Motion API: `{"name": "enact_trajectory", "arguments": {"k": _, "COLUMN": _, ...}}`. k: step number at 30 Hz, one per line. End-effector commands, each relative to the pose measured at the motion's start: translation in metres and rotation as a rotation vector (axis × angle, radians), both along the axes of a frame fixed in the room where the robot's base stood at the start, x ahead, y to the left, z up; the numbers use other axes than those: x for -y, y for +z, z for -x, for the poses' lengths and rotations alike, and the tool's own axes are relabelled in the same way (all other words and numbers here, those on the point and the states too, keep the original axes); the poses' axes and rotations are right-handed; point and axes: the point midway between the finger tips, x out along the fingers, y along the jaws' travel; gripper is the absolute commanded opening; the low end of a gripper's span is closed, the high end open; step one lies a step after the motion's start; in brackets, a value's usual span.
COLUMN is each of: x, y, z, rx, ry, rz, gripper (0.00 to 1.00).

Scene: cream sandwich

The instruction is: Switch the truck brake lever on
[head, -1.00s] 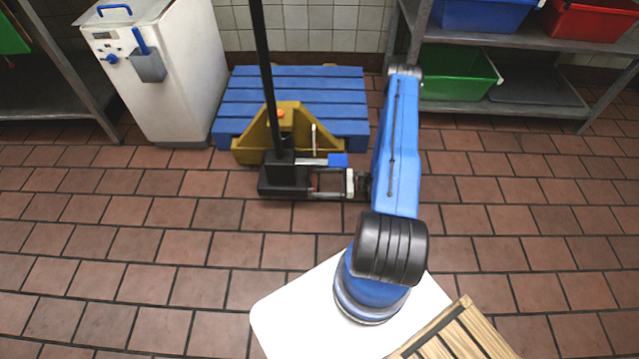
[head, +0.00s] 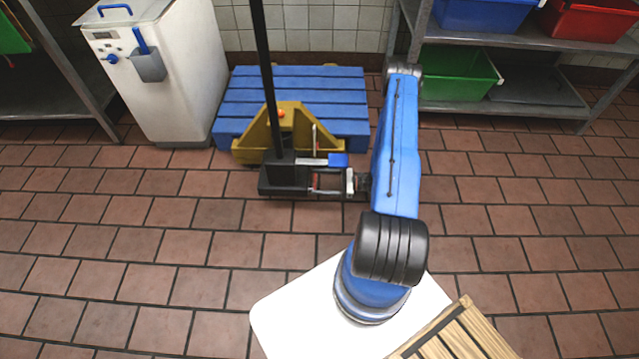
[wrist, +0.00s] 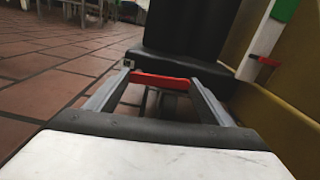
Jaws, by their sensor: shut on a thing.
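The pallet truck (head: 290,143) has a yellow frame and a tall black handle post (head: 266,75) rising from a black base. My gripper (head: 314,182) reaches in from the right, low beside the base. In the wrist view, my gripper (wrist: 163,76) has its two grey fingers apart, with a red bar (wrist: 165,82) spanning between the tips. The red bar looks like the brake lever, and the fingers are shut on it. The black truck base (wrist: 180,63) is just beyond it. A second red piece (wrist: 264,59) sits farther right, by the yellow frame.
A blue pallet (head: 335,85) lies behind the truck against the tiled wall. A white cabinet (head: 170,85) stands at the left. A metal shelf (head: 530,108) with coloured bins is at the right. The tiled floor in front and at left is clear.

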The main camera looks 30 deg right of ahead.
Motion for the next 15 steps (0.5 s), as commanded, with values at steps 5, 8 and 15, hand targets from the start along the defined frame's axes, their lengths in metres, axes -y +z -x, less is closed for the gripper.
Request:
{"name": "enact_trajectory", "arguments": {"k": 5, "x": 0.000, "y": 0.005, "z": 0.001, "rx": 0.105, "ry": 0.000, "rz": 0.071, "gripper": 0.35}}
{"name": "enact_trajectory", "arguments": {"k": 8, "x": 0.000, "y": 0.008, "z": 0.002, "rx": 0.179, "ry": -0.001, "rz": 0.121, "gripper": 0.35}}
{"name": "enact_trajectory", "arguments": {"k": 15, "x": -0.002, "y": 0.016, "z": 0.005, "rx": 0.369, "ry": -0.001, "rz": 0.249, "gripper": 0.35}}
